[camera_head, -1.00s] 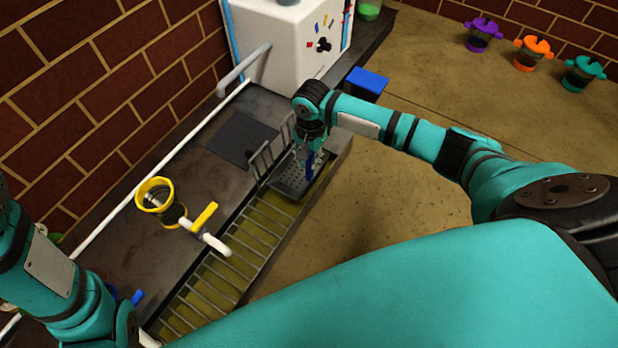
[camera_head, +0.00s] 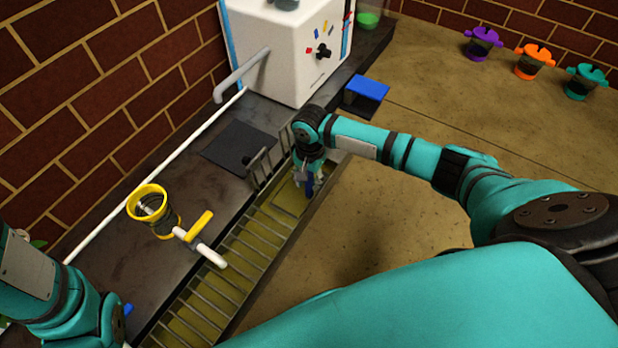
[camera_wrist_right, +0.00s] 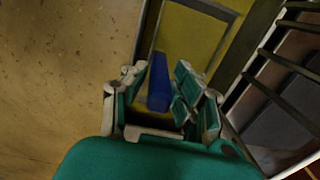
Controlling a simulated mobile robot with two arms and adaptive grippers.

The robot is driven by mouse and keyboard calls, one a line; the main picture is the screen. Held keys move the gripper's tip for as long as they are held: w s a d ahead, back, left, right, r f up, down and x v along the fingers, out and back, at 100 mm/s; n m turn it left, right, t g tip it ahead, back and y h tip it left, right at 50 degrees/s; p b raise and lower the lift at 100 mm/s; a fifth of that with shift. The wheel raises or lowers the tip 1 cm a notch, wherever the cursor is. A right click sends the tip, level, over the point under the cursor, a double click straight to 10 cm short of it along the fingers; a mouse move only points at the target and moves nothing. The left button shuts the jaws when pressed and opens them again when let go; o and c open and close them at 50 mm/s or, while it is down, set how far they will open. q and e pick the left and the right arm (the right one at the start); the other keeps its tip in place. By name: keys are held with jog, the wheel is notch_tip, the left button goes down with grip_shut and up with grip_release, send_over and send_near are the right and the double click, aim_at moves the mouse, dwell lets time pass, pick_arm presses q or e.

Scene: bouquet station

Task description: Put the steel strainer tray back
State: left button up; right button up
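My right gripper (camera_head: 303,178) is low over the far end of the drain trough. In the right wrist view its fingers (camera_wrist_right: 160,88) are on both sides of a blue handle (camera_wrist_right: 159,84) and look shut on it. The handle also shows in the head view (camera_head: 309,184). Beyond the handle is a grey rectangular frame (camera_wrist_right: 226,50) with yellow inside it. I cannot tell whether this frame is the strainer tray or part of the trough, and no perforated steel plate shows clearly now. My left arm shows at the lower left, but its gripper is out of view.
A slatted trough (camera_head: 222,268) runs along the counter's front. A small wire rack (camera_head: 259,168) stands beside my right gripper. A yellow-rimmed funnel and tap (camera_head: 160,224) stand on the left counter. A white machine (camera_head: 287,50) and blue block (camera_head: 368,88) are behind.

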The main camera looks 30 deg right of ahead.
jog(key=shift+o, duration=1.1)
